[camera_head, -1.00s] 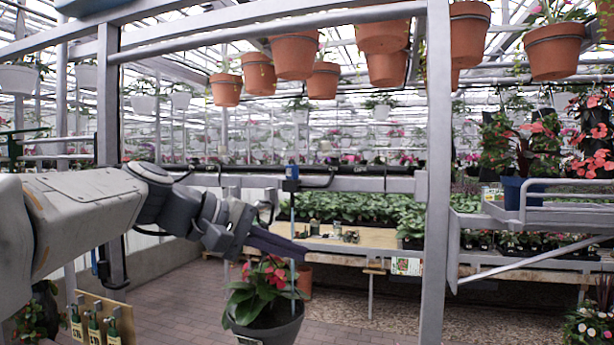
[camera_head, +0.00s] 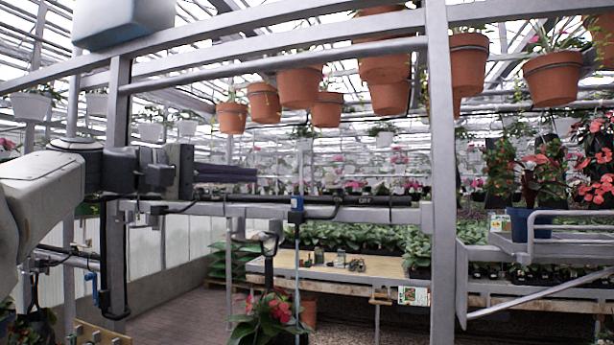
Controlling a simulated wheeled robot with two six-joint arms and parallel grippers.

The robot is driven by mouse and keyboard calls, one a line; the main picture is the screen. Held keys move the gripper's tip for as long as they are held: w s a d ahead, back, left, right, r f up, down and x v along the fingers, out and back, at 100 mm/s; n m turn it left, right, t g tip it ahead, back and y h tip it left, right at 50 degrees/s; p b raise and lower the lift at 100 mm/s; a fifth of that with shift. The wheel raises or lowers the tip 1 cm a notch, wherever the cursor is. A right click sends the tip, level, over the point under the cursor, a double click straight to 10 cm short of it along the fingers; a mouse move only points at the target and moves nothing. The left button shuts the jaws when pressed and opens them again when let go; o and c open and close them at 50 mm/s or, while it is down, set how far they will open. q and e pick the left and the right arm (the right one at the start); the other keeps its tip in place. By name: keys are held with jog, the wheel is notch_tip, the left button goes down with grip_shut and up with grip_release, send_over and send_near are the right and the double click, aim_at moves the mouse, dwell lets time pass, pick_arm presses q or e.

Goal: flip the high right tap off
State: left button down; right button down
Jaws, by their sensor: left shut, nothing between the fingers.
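A small blue tap (camera_head: 297,202) sits on the black horizontal pipe right of my left gripper, with a thin blue line running down below it. Its exact handle position is too small to tell. My left gripper (camera_head: 255,173) comes in from the left, level, with its dark fingers pressed together and pointing right. It is empty. In the picture its tips are left of and a little above the blue tap, with a gap between. Another blue tap-like part (camera_head: 95,284) is low on the left, by the metal post. My right gripper is not in view.
A grey metal post (camera_head: 441,170) stands right of centre, and another post (camera_head: 117,190) stands on the left. Terracotta pots (camera_head: 299,88) hang above. A potted red-flowered plant (camera_head: 268,318) is below the tap. A wooden bench (camera_head: 330,275) stands behind.

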pick_arm(q)
jog(key=w+d+p, duration=0.5)
jog(key=d, duration=0.5)
jog(key=shift+d+f, duration=0.2)
jog(key=shift+d, duration=0.15)
jog(key=shift+a, duration=0.1)
